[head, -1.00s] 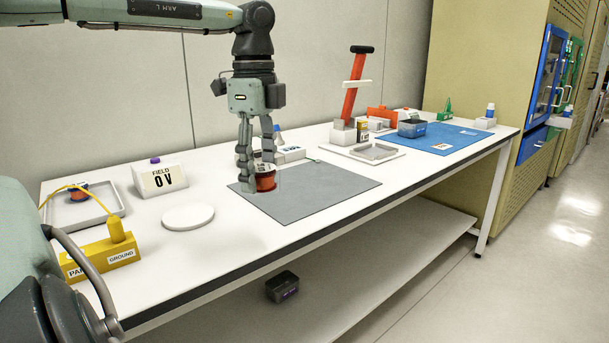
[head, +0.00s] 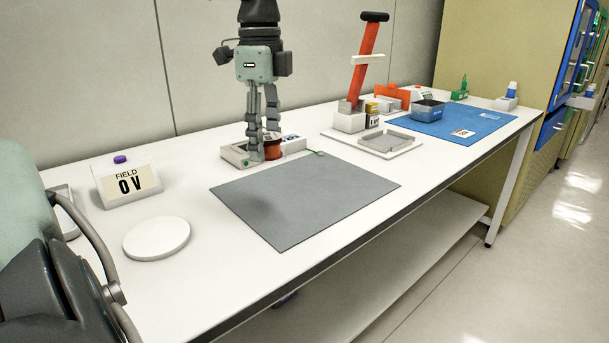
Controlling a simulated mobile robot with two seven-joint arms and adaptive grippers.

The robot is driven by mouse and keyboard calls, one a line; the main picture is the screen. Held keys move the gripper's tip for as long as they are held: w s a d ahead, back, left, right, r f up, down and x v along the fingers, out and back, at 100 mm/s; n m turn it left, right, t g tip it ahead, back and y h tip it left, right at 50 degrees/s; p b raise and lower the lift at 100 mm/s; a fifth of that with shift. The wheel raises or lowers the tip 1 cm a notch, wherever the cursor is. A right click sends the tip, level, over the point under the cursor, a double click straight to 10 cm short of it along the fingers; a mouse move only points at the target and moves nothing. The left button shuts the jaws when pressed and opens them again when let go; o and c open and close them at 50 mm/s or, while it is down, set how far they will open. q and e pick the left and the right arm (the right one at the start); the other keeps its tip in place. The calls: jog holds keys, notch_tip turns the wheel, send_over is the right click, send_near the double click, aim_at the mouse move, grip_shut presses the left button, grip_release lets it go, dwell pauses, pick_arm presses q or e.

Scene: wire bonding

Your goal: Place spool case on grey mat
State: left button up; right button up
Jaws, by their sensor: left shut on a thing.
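My left gripper (head: 262,156) hangs from the top with its fingers pointing down. It is shut on the orange spool case (head: 273,151), which is partly hidden by the fingers. In the picture they sit just past the back edge of the grey mat (head: 305,195). The mat lies flat and bare on the white table, with a soft dark shadow on it below the gripper. The exact height of the case above the table is hard to tell. My right gripper is not in view.
A white device (head: 236,155) stands behind the gripper. A grey-rimmed tray (head: 389,143), a red-handled press (head: 362,66) and a blue mat (head: 437,128) lie to the right.

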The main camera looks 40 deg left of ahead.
pick_arm(q)
jog(key=p, duration=0.1)
send_over(304, 187)
notch_tip(304, 187, down, 6)
jog(key=shift+a+f, duration=0.1)
notch_tip(304, 187, down, 4)
jog(key=shift+r+p, duration=0.1)
jog(key=shift+p, duration=0.2)
jog(key=shift+w, duration=0.1)
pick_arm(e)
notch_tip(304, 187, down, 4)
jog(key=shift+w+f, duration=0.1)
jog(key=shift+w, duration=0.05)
pick_arm(q)
jog(key=shift+f, duration=0.2)
jog(key=o, duration=1.3)
jog(key=shift+c, duration=0.2)
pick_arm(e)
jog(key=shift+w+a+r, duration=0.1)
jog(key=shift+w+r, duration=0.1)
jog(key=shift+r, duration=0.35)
pick_arm(q)
jog(key=shift+r, duration=0.1)
